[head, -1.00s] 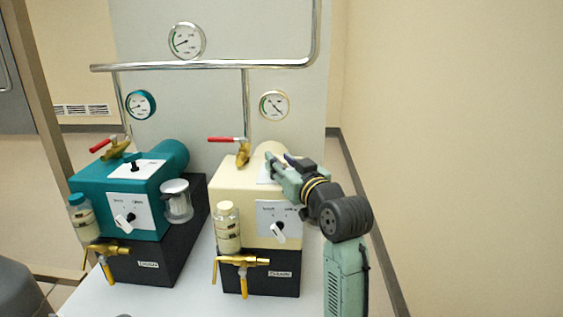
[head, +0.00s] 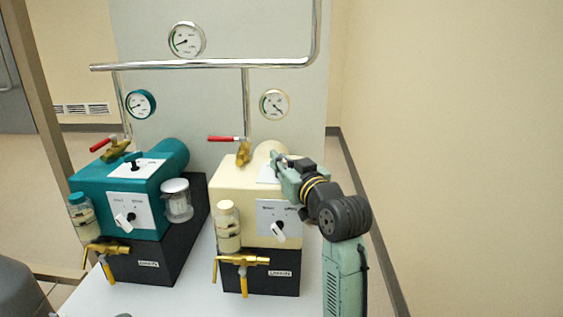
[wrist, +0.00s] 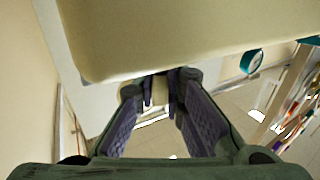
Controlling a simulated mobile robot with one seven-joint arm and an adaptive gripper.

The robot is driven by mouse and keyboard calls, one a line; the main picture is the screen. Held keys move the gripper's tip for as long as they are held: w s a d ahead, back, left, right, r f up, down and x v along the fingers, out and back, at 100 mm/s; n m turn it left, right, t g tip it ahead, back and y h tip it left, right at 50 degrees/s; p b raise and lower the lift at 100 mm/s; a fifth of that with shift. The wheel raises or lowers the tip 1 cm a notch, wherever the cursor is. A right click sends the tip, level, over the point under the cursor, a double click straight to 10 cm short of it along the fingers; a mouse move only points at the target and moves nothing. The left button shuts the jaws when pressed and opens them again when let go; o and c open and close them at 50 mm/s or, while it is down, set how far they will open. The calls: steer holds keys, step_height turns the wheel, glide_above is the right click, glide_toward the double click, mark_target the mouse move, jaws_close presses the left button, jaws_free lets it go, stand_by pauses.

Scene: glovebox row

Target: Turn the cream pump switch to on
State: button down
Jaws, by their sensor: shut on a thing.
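The cream pump (head: 232,180) stands on a dark base on the right side of the bench. A white plate (head: 266,175) on its top is partly covered by my gripper (head: 280,160). The cream pump switch on that plate is hidden behind the fingers in the head view. In the wrist view my gripper (wrist: 160,88) has its two purple-padded fingers close together at the tips, beside the cream body (wrist: 190,35). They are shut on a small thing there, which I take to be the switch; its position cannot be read.
The teal pump (head: 95,185) stands to the left, with a black toggle (head: 135,166) on top. A selector knob (head: 278,230) and a capped bottle (head: 228,228) are on the cream pump's front. A red-handled valve (head: 228,139) rises behind it.

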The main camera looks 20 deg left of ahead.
steer(key=shift+s+a+r+m+t+h+p, duration=0.1)
steer(key=shift+m+t+h+p, duration=0.75)
steer(key=shift+m+t+h, duration=0.5)
steer(key=shift+m+t+h+p, duration=0.8)
steer(key=shift+m+h, duration=0.55)
steer(key=shift+h, duration=1.2)
steer(key=c, duration=1.7)
jaws_free()
steer(key=shift+v, duration=3.75)
